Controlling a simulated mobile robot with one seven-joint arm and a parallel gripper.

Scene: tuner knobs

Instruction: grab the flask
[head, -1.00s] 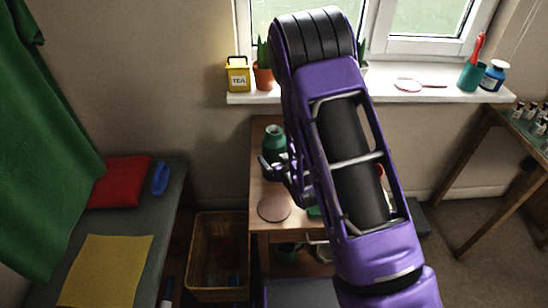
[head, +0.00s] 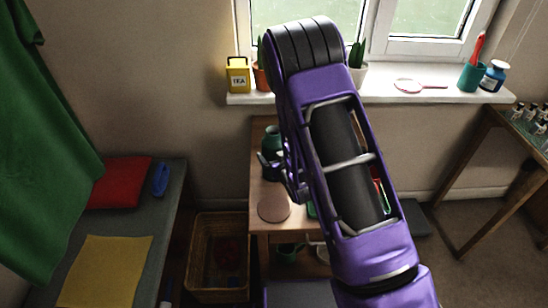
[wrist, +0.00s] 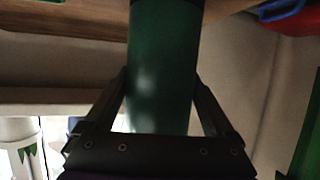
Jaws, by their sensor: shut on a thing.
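The flask is a dark green cylinder (wrist: 162,65) that fills the middle of the wrist view, between the two fingers of my gripper (wrist: 165,100). The fingers press on its sides. In the head view the green flask (head: 272,137) stands upright at the left side of the small wooden table (head: 262,226). My gripper (head: 272,163) is at its lower part there, partly hidden by my purple arm.
A pinkish-brown disc (head: 274,208) lies on the table in front of the flask. A wicker basket (head: 218,290) stands on the floor to the left. A yellow tea tin (head: 238,76) and a potted plant (head: 357,72) stand on the windowsill (head: 420,93).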

